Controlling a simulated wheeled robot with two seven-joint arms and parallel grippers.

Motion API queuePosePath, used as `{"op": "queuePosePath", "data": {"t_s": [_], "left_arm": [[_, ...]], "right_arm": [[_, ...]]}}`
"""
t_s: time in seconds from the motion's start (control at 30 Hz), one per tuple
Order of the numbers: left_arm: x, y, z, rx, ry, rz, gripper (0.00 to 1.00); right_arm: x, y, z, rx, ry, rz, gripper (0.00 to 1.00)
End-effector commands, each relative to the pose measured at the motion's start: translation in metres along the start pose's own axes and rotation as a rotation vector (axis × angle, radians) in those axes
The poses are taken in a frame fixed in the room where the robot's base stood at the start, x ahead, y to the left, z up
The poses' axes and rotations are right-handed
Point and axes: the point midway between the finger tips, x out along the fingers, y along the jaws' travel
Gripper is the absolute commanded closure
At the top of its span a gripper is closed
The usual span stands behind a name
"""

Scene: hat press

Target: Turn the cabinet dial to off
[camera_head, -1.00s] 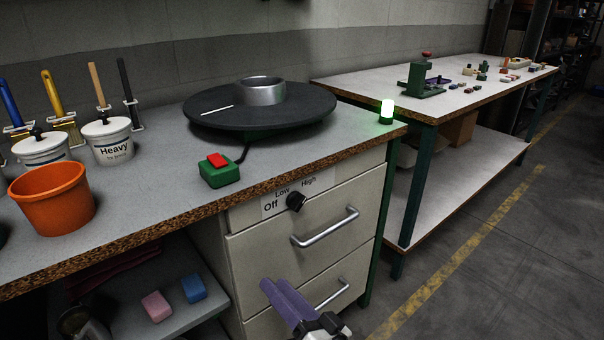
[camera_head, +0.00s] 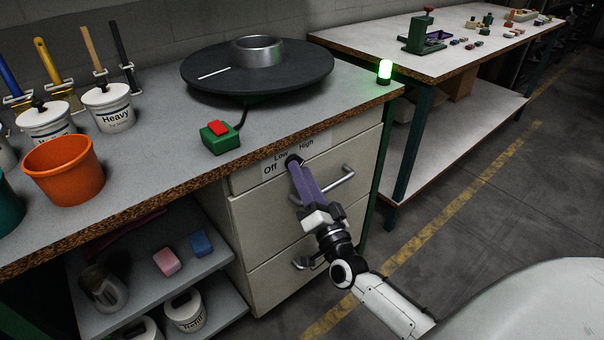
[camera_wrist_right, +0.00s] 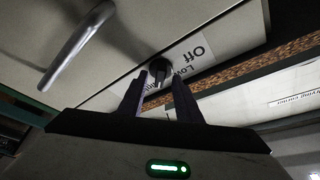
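The black cabinet dial (camera_head: 292,159) is on the front panel above the top drawer, by a label (camera_head: 272,168) reading Off, Low and High. My right gripper (camera_head: 299,170) has its purple fingers at the dial, partly hiding it in the head view. In the right wrist view the dial (camera_wrist_right: 159,68) shows between and just beyond the two fingertips (camera_wrist_right: 160,85). The fingers are apart; I cannot tell whether they touch the dial. Which setting the dial points to is unclear. My left gripper is not in view.
A lit green lamp (camera_head: 384,72) stands at the bench corner. A black turntable (camera_head: 215,85) with a metal ring and a green switch box (camera_head: 220,138) sit on the bench. The top drawer handle (camera_head: 337,187) sticks out beside my right gripper. Open floor lies right.

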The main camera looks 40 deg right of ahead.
Motion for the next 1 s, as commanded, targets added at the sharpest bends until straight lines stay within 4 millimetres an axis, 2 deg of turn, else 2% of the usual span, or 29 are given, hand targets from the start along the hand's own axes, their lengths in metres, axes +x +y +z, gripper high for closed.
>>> {"op": "queuePosePath", "data": {"t_s": [0.1, 0.37, 0.57, 1.0], "left_arm": [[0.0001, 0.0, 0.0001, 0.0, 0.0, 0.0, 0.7], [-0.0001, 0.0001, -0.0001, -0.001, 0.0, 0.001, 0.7], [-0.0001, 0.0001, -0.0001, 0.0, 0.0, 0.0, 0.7], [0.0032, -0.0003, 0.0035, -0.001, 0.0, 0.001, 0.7]], "right_arm": [[0.0066, -0.0003, 0.0001, 0.0, -0.001, -0.001, 0.69], [0.0076, -0.0002, 0.0002, -0.001, -0.002, 0.0, 0.69], [0.0074, -0.0003, 0.0001, -0.001, -0.001, 0.0, 1.0], [0.007, 0.0018, 0.0005, -0.066, -0.001, -0.027, 1.0]]}}
